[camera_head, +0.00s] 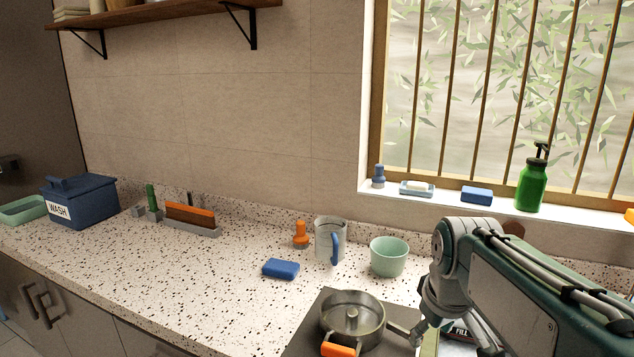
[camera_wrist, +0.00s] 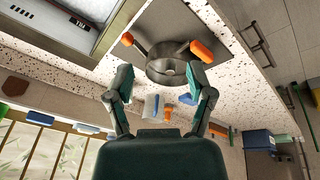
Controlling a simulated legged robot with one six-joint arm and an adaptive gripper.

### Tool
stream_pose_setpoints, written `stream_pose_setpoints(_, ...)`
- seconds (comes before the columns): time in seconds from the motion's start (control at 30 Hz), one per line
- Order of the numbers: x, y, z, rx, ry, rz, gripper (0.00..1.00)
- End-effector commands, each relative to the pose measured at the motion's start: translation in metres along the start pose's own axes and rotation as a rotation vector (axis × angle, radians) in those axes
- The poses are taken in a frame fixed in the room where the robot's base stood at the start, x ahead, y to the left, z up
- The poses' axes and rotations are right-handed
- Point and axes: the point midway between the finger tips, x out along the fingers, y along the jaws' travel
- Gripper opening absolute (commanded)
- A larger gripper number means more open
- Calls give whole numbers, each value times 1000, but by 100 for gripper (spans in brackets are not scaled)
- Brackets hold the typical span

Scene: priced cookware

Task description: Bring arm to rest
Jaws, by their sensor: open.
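My arm (camera_head: 540,285) reaches in from the right in the head view, bent over the counter. My gripper (camera_wrist: 160,74) shows in the wrist view with its two fingers spread apart and nothing between them. A steel pot (camera_head: 352,318) with orange-tipped handles sits on a dark square plate (camera_head: 303,342), left of the gripper in the head view. The pot also shows beyond the fingertips in the wrist view (camera_wrist: 168,70). The gripper is partly hidden by the arm in the head view.
A green bowl (camera_head: 388,256), a clear pitcher (camera_head: 328,240), an orange-topped brush (camera_head: 301,236) and a blue sponge (camera_head: 281,268) stand behind the pot. A blue WASH box (camera_head: 80,203) is far left. A green bottle (camera_head: 531,186) stands on the sill.

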Motion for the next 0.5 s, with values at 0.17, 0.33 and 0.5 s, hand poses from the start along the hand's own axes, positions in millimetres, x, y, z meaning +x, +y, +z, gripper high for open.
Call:
stream_pose_setpoints(0.17, -9, -22, 32, 94, 56, 17, 69)
stream_pose_setpoints(0.33, -11, -40, 61, 186, 107, 26, 69)
stream_pose_setpoints(0.5, -8, -58, 90, 276, 160, 29, 69)
